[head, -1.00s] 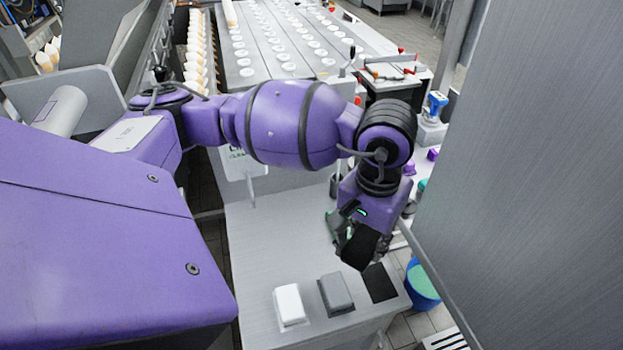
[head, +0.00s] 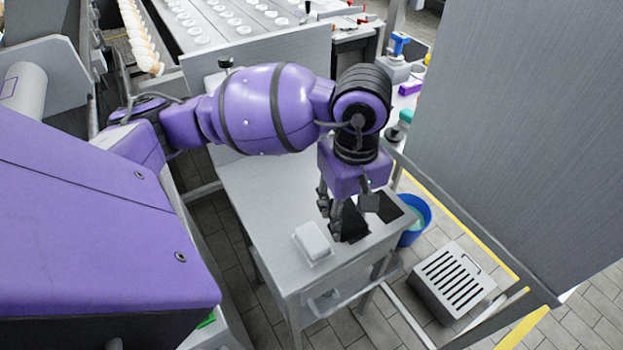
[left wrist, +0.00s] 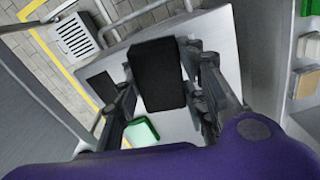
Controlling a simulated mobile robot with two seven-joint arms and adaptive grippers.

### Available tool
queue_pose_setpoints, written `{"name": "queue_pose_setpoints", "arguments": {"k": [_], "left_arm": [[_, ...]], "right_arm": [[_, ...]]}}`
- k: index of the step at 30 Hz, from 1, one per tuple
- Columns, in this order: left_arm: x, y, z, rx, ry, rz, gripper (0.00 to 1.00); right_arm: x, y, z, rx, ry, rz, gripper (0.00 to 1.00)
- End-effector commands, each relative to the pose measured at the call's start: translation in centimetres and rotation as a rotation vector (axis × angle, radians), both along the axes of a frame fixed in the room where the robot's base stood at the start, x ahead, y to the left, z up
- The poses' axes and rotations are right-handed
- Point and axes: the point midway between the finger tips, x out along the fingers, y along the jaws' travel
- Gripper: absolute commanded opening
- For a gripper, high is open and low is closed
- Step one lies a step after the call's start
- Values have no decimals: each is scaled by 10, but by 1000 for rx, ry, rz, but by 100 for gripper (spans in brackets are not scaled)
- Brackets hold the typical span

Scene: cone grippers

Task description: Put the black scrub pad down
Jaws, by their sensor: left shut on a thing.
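The black scrub pad (left wrist: 157,75) is between the fingers of my left gripper (left wrist: 160,93) in the left wrist view. In the head view, my left gripper (head: 338,207) is low over the front end of the metal table, with the black scrub pad (head: 354,223) at its fingers. I cannot tell whether the pad touches the table. A flat black rectangle (head: 388,207) lies just right of the pad, and it also shows in the left wrist view (left wrist: 103,88). My right gripper is not in view.
A white pad (head: 312,241) lies left of my gripper on the table (head: 256,199). The grey pad is not visible now. A blue bucket (head: 414,221) stands beyond the table's right edge, near a slotted grey box (head: 453,281) on the floor. The table's left part is clear.

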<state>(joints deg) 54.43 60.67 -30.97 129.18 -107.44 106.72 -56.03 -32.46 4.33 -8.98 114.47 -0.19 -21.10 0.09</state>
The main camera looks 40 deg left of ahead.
Motion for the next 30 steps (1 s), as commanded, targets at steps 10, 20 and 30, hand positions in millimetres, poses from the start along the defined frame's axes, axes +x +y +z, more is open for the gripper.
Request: {"name": "queue_pose_setpoints", "arguments": {"k": [10, 20, 30], "left_arm": [[13, 22, -6, 1, 1, 199, 24], [61, 82, -45, -1, 2, 196, 24], [85, 110, -90, -1, 0, 190, 24]], "right_arm": [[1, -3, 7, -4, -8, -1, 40], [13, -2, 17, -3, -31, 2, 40], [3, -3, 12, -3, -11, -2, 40]]}}
